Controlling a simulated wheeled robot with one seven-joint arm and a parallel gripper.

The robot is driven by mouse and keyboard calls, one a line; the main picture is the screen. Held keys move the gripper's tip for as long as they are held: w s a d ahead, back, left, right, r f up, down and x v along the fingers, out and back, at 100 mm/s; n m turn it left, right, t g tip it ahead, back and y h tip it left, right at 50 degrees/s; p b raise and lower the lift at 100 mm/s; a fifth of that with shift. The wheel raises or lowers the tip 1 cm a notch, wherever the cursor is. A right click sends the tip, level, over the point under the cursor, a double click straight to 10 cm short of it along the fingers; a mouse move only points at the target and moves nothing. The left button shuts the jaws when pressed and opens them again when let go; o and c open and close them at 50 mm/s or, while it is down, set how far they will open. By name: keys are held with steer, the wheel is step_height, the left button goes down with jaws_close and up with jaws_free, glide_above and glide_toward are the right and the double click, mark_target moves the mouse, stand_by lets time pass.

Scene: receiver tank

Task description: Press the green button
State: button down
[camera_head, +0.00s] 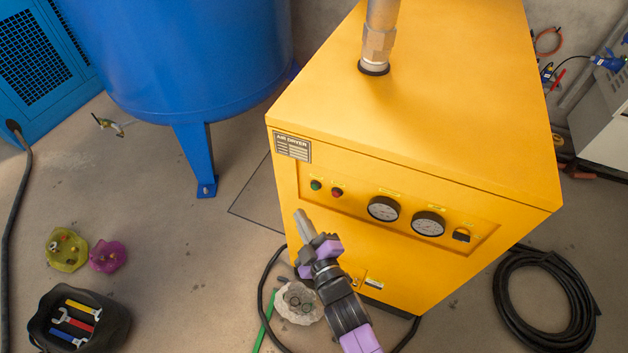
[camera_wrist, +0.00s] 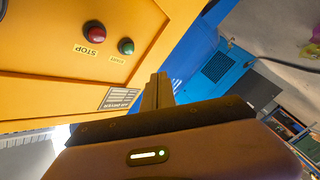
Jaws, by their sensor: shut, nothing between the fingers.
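The green button (camera_head: 316,185) sits on the front panel of the yellow air dryer (camera_head: 420,130), left of the red button (camera_head: 337,192). In the wrist view the green button (camera_wrist: 126,46) shows to the right of the red button (camera_wrist: 94,31), which has a STOP label; the green one's label is too small to read surely. My gripper (camera_head: 301,216) is shut and empty. In the head view its tip appears just below and left of the green button. In the wrist view the fingers (camera_wrist: 158,90) point up, below and right of the green button, apart from it.
Two gauges (camera_head: 384,208) and a black knob (camera_head: 461,235) are on the same panel. A blue tank (camera_head: 180,50) stands left of the dryer. A black tool tray (camera_head: 112,318), small bowls (camera_head: 66,249) and a coiled black hose (camera_head: 540,300) lie on the floor.

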mark_target(315, 187)
steer(key=shift+w+d+p, duration=0.3)
steer(key=shift+w+p, duration=0.15)
steer(key=shift+w, duration=0.4)
steer(key=shift+w+d+p, duration=0.35)
steer(key=shift+w+p, duration=0.05)
steer(key=shift+w, duration=0.45)
steer(key=shift+w+d+p, duration=0.3)
steer(key=shift+w+p, duration=0.15)
steer(key=shift+w, duration=0.4)
steer(key=shift+w, duration=0.1)
steer(key=shift+w+d, duration=0.1)
steer(key=shift+w, duration=0.2)
steer(key=shift+w+d, duration=0.2)
steer(key=shift+w, duration=0.25)
stand_by(0.8)
steer(key=shift+s+a, duration=0.3)
steer(key=shift+s, duration=0.55)
